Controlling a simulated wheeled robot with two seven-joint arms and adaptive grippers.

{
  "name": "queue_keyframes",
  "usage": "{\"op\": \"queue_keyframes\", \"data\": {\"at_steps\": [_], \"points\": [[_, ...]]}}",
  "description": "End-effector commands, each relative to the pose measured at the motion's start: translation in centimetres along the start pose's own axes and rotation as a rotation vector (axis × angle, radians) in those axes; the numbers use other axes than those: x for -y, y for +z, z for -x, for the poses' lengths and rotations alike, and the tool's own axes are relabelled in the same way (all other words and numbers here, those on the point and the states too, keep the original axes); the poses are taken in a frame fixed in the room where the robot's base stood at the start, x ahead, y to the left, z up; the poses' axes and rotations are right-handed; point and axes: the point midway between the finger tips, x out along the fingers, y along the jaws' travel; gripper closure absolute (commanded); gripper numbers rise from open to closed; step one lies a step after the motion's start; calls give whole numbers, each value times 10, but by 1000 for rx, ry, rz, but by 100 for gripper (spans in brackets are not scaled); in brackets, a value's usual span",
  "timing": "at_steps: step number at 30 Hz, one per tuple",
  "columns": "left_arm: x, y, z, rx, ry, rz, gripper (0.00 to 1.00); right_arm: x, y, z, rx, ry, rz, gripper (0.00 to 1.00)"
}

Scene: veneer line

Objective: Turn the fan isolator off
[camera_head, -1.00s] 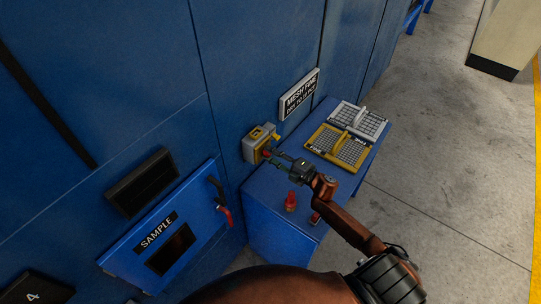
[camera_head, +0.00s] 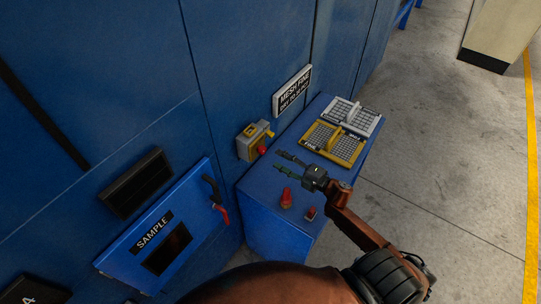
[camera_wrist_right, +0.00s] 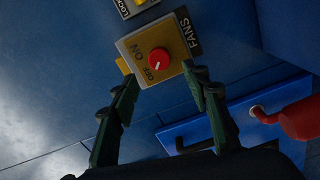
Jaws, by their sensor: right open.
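The fan isolator (camera_head: 246,144) is a grey and yellow box with a red knob (camera_head: 262,150), on the blue wall left of the bench. The white mark on the red knob (camera_wrist_right: 159,58) appears to point towards OFF. My right gripper (camera_head: 279,161) is open and empty, a short way off the knob. Its two fingers (camera_wrist_right: 160,75) show in the right wrist view, apart on either side below the knob. My left gripper is not in view.
A blue bench (camera_head: 258,192) holds a yellow mesh tray (camera_head: 322,134), a white mesh tray (camera_head: 364,119) and a red-topped object (camera_head: 286,198). A sign (camera_head: 292,90) hangs above the bench.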

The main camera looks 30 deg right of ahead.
Motion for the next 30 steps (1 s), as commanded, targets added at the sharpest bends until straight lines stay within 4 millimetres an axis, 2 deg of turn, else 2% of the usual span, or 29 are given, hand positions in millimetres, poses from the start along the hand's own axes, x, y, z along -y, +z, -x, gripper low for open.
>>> {"op": "queue_keyframes", "data": {"at_steps": [3,9,30], "points": [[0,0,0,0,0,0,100,1,0,21,1,-1,0,57],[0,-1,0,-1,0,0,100,0,0,40,0,0,0,57],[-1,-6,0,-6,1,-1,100,0,0,43,1,1,0,57]]}}
